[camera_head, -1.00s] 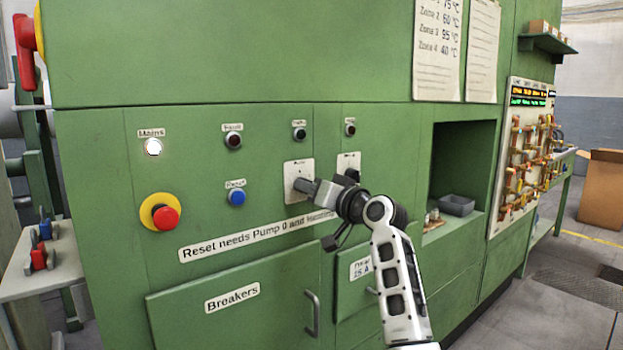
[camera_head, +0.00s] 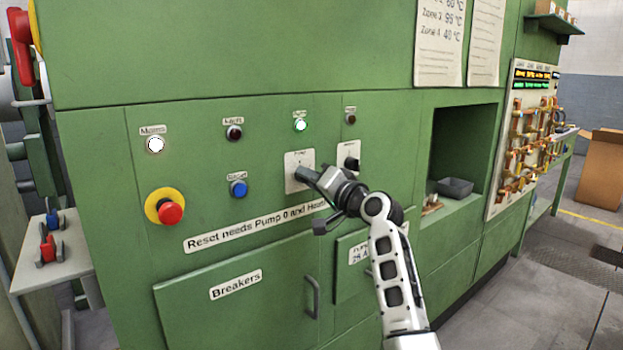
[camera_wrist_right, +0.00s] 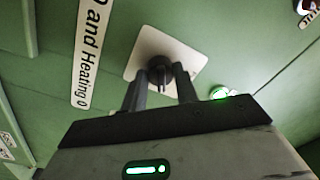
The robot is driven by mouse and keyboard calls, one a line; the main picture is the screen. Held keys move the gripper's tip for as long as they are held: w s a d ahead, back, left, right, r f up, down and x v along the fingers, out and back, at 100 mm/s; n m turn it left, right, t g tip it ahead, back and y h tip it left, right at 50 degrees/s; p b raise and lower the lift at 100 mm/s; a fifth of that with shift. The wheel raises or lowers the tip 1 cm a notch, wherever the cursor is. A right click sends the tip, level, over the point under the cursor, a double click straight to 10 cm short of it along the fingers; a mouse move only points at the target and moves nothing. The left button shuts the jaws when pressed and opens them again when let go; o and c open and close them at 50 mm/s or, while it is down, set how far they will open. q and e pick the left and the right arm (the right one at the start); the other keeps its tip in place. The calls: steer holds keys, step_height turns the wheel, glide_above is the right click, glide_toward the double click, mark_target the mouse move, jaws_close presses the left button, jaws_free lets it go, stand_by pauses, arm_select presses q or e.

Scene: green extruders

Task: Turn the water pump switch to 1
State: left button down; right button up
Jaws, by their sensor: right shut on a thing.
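The water pump switch sits on a white plate (camera_head: 294,160) on the green cabinet front, below a lamp (camera_head: 301,125) that glows green. My right gripper (camera_head: 305,174) reaches it from the right. In the right wrist view my right gripper (camera_wrist_right: 155,88) has a finger on each side of the dark switch knob (camera_wrist_right: 160,72) and is shut on it. The fingers hide much of the knob in the head view, and I cannot read its setting. My left gripper is not in view.
A second dark switch (camera_head: 351,163) is just right of the pump plate. A blue button (camera_head: 238,188) and a red emergency button (camera_head: 171,212) are to the left. A label (camera_head: 255,228) runs below. An open recess (camera_head: 462,150) with a grey bin (camera_head: 455,187) is at the right.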

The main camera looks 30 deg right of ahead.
steer(key=shift+f, duration=0.1)
steer(key=o, duration=1)
steer(key=shift+c, duration=0.2)
steer(key=s+d+b, duration=0.1)
steer(key=s+b, duration=0.1)
steer(key=s, duration=1.4)
steer(key=shift+d+f, duration=0.25)
steer(key=shift+d, duration=0.05)
steer(key=shift+w+f, duration=0.1)
